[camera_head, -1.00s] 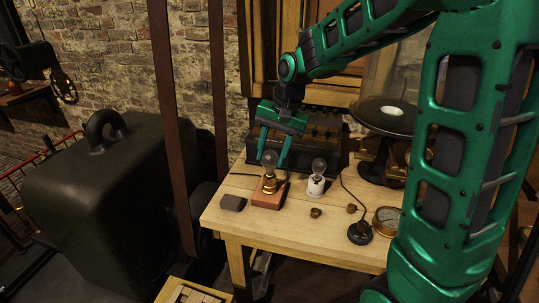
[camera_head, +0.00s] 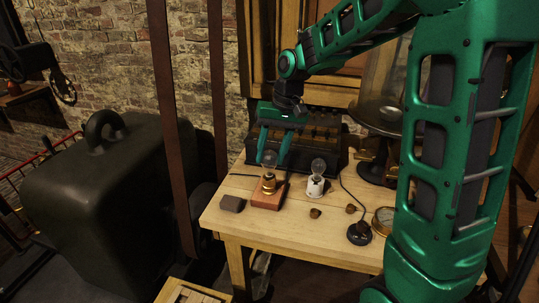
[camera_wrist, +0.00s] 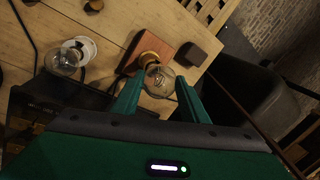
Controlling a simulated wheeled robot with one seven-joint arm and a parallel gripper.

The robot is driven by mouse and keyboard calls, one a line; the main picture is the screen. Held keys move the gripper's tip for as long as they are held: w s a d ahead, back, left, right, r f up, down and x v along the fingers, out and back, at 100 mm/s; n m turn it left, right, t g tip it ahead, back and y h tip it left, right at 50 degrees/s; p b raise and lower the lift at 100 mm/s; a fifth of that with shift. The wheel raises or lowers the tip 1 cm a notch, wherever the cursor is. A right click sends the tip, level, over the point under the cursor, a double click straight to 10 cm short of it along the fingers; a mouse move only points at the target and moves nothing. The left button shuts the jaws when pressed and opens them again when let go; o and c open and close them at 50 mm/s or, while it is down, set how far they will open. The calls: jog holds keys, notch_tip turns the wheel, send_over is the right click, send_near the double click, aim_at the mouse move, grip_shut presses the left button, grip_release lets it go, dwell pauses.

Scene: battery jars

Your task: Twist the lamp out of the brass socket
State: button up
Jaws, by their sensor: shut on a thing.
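A clear glass lamp (camera_head: 269,159) stands upright over the brass socket (camera_head: 268,182), which is on a reddish wooden block (camera_head: 268,196) on the table. My gripper (camera_head: 272,161) reaches down from behind, with a green finger on each side of the lamp's glass. In the wrist view the lamp (camera_wrist: 159,80) sits between the fingertips of my gripper (camera_wrist: 158,90), and the block (camera_wrist: 150,50) lies beyond it. My gripper is shut on the lamp. The join between lamp and socket is too small to make out.
A second lamp in a white socket (camera_head: 316,186) stands just right of the block. Small brown knobs (camera_head: 315,213), a black-based stand (camera_head: 360,233) and a brass gauge (camera_head: 384,220) are to the right. A dark box (camera_head: 318,137) stands behind.

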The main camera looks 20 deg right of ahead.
jog(key=shift+a+v, duration=0.25)
jog(key=shift+v, duration=0.95)
jog(key=shift+a+v, duration=0.2)
jog(key=shift+v, duration=0.6)
jog(key=shift+a+v, duration=0.15)
jog(key=shift+v, duration=0.65)
jog(key=shift+a+v, duration=0.2)
jog(key=shift+v, duration=0.6)
jog(key=shift+w+r, duration=0.1)
jog(key=shift+r, duration=0.05)
